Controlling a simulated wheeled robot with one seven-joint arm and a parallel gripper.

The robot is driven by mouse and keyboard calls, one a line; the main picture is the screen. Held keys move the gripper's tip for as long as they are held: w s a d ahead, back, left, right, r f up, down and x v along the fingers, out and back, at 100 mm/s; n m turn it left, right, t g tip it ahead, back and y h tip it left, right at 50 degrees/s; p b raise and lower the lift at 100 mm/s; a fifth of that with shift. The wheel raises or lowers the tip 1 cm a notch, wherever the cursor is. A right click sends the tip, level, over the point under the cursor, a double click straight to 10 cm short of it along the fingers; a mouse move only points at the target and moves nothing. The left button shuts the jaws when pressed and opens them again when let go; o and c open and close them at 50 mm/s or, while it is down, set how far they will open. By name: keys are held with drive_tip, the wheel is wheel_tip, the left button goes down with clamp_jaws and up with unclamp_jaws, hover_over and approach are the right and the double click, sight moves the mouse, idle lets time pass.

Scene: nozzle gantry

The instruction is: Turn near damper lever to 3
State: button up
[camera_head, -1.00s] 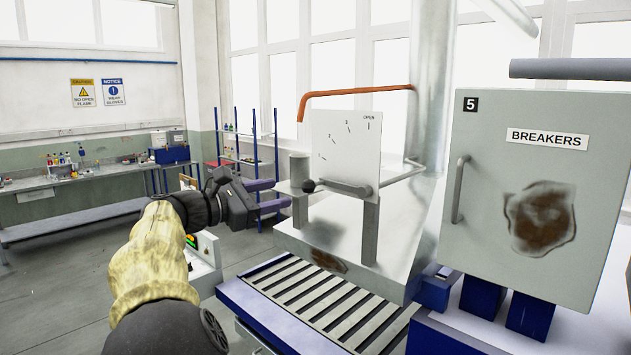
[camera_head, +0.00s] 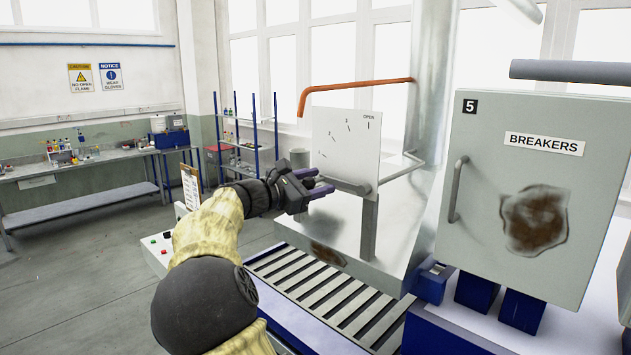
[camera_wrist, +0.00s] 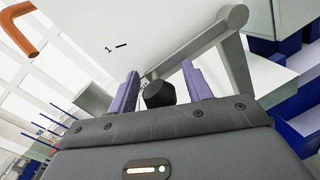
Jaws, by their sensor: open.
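The near damper lever (camera_head: 352,187) is a grey bar in front of a white dial plate (camera_head: 340,140) marked with ticks, numbers and OPEN. In the wrist view the lever (camera_wrist: 205,45) runs from a pivot at upper right to a black knob (camera_wrist: 160,94) at its end. My gripper (camera_head: 322,188) is at the lever's left end. In the wrist view its two purple fingers (camera_wrist: 160,92) are open, with the knob between them and a gap visible on each side. The head view hides the knob behind my gripper. The number 1 tick (camera_wrist: 115,48) shows above the fingers.
An orange pipe (camera_head: 355,85) runs above the plate. A grey breaker cabinet (camera_head: 520,180) stands at the right. A slatted roller bed (camera_head: 330,300) lies below. A blue-post shelf rack (camera_head: 248,135) stands behind, and there is open floor at the left.

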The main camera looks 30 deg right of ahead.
drive_tip(key=shift+f, duration=0.1)
clamp_jaws()
